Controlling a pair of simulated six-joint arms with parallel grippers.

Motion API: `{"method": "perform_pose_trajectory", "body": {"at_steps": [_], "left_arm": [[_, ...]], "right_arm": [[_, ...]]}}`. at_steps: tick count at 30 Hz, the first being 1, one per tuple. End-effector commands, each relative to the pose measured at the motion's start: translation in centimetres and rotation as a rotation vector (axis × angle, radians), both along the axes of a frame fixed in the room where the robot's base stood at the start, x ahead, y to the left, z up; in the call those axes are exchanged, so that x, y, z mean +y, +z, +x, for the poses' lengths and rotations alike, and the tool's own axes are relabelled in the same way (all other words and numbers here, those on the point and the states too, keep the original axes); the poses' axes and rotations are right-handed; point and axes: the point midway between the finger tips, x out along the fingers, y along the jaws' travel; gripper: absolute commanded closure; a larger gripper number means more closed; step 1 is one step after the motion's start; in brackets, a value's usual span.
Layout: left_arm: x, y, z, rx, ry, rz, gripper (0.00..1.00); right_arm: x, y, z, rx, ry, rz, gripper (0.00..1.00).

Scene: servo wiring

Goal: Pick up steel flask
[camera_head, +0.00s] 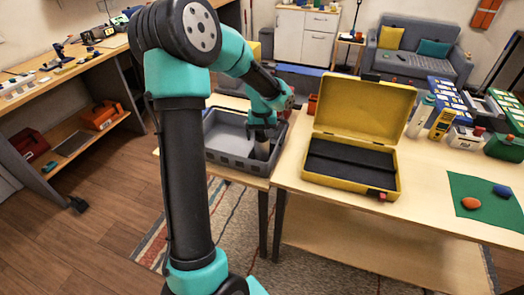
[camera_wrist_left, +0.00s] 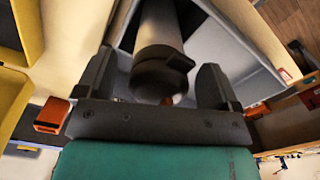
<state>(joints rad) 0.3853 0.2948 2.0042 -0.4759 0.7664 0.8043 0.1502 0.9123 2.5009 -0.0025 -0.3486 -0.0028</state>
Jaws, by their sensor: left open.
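The steel flask (camera_wrist_left: 160,35) is a grey cylinder with a dark cap, inside the grey crate (camera_head: 225,162). In the left wrist view its capped end lies between the two dark fingers of my left gripper (camera_wrist_left: 155,78). The fingers are apart, with a gap visible beside the flask. In the head view my left gripper (camera_head: 262,132) reaches down into the right part of the crate, and only a little of the flask (camera_head: 262,150) shows beneath it. My right gripper is in neither view.
An open yellow case (camera_head: 355,115) with a dark lining stands right of the crate. Bottles (camera_head: 420,116) and several boxes crowd the table's back right. A green mat (camera_head: 485,210) holds a red and a blue item. The table's front middle is clear.

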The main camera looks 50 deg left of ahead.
Motion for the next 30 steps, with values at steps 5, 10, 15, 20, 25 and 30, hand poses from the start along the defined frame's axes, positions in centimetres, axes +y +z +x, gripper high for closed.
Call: {"method": "perform_pose_trajectory", "body": {"at_steps": [5, 10, 15, 20, 25, 30], "left_arm": [[0.0, -0.86, 0.01, -0.002, 0.0, -0.001, 0.13], [0.0, -0.83, 0.03, -0.002, 0.0, -0.001, 0.13], [0.0, -0.82, 0.03, -0.001, 0.0, 0.0, 0.13], [0.0, -0.81, 0.03, -0.001, 0.0, 0.0, 0.22], [0.0, -0.81, 0.03, -0.001, 0.0, 0.0, 0.38], [0.0, -0.81, 0.03, -0.001, 0.0, 0.0, 0.54]], "right_arm": [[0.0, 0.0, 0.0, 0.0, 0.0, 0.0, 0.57], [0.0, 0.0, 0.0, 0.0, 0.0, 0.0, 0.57], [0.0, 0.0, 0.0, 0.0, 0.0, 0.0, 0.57], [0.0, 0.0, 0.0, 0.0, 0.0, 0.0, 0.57], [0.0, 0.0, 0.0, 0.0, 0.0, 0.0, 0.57], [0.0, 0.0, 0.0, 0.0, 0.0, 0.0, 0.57]]}}
